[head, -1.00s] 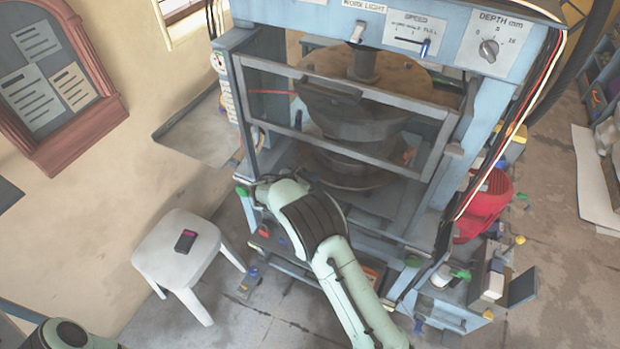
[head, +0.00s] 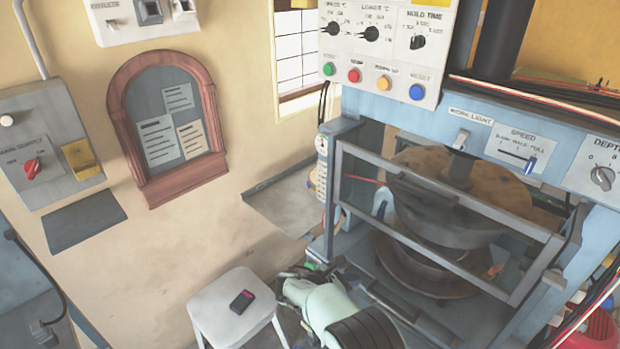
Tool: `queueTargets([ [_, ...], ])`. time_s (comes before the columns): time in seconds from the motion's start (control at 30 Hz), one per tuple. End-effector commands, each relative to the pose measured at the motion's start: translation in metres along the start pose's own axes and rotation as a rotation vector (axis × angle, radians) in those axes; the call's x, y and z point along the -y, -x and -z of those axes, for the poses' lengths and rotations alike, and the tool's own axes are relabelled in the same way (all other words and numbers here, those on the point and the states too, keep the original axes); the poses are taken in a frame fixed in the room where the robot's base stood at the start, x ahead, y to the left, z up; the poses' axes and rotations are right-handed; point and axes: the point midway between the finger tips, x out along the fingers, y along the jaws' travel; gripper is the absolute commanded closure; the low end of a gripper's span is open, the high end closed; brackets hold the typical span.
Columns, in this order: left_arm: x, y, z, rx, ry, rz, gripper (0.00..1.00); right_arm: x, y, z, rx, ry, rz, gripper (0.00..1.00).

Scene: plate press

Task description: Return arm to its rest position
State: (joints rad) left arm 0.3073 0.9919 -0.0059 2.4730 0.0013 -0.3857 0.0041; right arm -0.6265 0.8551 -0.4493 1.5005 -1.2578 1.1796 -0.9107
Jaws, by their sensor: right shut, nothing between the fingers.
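My right gripper (head: 287,275) shows at the bottom centre of the head view, on the pale green wrist of my right arm. It is shut and holds nothing. It is beside the lower left corner of the press (head: 345,135), between the press and the white stool. The fingertips are small and partly hidden. The press guard frame (head: 440,195) stands in front of the round platens (head: 440,220). My left gripper is not in view.
A white stool (head: 215,300) with a dark phone-like object (head: 242,301) on it stands close to the left of my right gripper. A noticeboard (head: 168,125) and a power supply box (head: 40,145) are on the wall. A control panel (head: 385,50) sits above the press.

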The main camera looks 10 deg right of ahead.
Motion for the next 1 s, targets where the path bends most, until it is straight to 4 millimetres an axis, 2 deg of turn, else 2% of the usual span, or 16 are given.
queueTargets([
  [0.07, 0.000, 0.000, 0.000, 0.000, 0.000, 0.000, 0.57, 0.003, -0.003, 0.005, -0.015, -0.002, 0.006, 1.00],
  [0.17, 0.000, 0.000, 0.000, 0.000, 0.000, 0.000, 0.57, 0.014, -0.018, 0.029, -0.086, -0.015, 0.030, 1.00],
  [0.27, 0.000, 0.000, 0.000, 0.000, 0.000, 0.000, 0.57, 0.041, -0.040, 0.077, -0.232, -0.060, 0.088, 1.00],
  [0.33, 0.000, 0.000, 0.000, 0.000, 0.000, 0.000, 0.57, 0.068, -0.054, 0.120, -0.364, -0.121, 0.154, 1.00],
  [0.43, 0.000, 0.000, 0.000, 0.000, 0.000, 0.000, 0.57, 0.113, -0.062, 0.184, -0.562, -0.254, 0.282, 1.00],
  [0.57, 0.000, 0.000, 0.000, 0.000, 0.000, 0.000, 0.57, 0.176, -0.051, 0.262, -0.803, -0.515, 0.523, 1.00],
  [0.6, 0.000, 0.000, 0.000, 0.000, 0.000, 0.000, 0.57, 0.197, -0.043, 0.284, -0.869, -0.626, 0.621, 1.00],
  [0.7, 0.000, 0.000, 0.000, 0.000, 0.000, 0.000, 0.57, 0.243, -0.013, 0.330, -0.981, -0.980, 0.915, 1.00],
  [0.83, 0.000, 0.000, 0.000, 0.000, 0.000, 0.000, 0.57, 0.279, 0.015, 0.355, -0.954, -1.427, 1.242, 1.00],
  [0.9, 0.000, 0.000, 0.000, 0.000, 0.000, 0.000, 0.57, 0.293, 0.022, 0.359, -0.891, -1.614, 1.364, 1.00],
  [1.0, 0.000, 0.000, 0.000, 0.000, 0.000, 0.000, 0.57, 0.307, 0.026, 0.359, -0.802, -1.797, 1.467, 1.00],
])
